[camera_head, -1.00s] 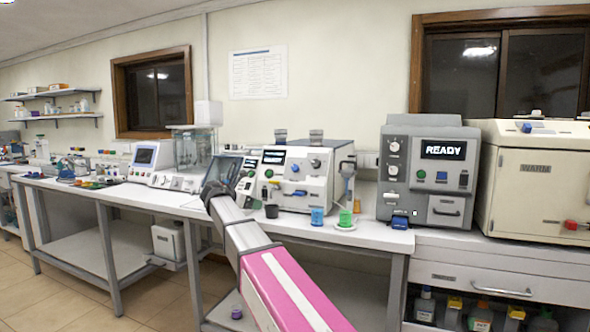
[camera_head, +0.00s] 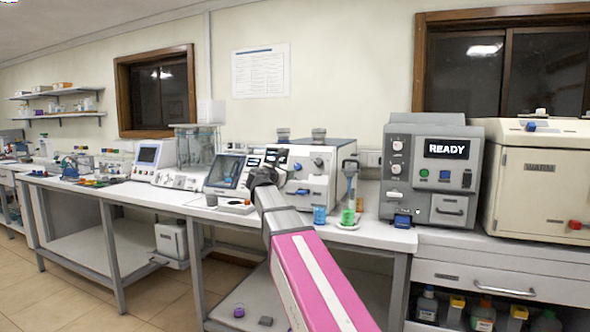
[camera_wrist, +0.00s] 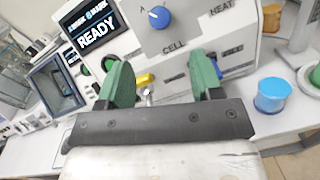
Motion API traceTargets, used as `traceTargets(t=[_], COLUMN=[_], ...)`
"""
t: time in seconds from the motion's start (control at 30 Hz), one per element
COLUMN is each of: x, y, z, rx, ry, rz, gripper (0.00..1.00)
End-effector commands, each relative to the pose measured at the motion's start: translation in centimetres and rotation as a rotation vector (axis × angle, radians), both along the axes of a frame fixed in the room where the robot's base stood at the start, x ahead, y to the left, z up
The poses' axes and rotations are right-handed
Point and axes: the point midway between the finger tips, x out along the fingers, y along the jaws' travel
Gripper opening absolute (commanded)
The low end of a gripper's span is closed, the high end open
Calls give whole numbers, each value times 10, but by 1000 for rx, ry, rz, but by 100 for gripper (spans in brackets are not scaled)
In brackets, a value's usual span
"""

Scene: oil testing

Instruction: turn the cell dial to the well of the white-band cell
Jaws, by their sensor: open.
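The cell dial (camera_wrist: 159,17) is a round blue knob above the word CELL on a white instrument panel. Its white pointer mark faces upper left, near a letter A. My gripper (camera_wrist: 160,78) has two green fingers spread apart, with nothing held between them. They are below the dial in the wrist picture and look clear of it. A yellow part and a metal piece show between the fingers, low on the panel. In the head view the white instrument (camera_head: 318,190) stands mid-bench, partly behind my arm, which hides my gripper. I cannot make out a white-band cell.
A display (camera_wrist: 97,33) reads READY left of the dial. A blue cup (camera_wrist: 272,95) and a green cup (camera_head: 348,217) stand on the bench in front of the instrument. A grey machine (camera_head: 432,170) and a cream oven (camera_head: 540,185) stand to the right.

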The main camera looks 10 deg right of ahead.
Motion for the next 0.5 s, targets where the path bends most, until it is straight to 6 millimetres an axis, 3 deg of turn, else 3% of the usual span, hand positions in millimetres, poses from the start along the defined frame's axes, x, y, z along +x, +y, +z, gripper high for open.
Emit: traceTargets(t=[0.5], x=[65], y=[-52], z=[0], rx=[0], ry=[2], rz=[-2], gripper=[60])
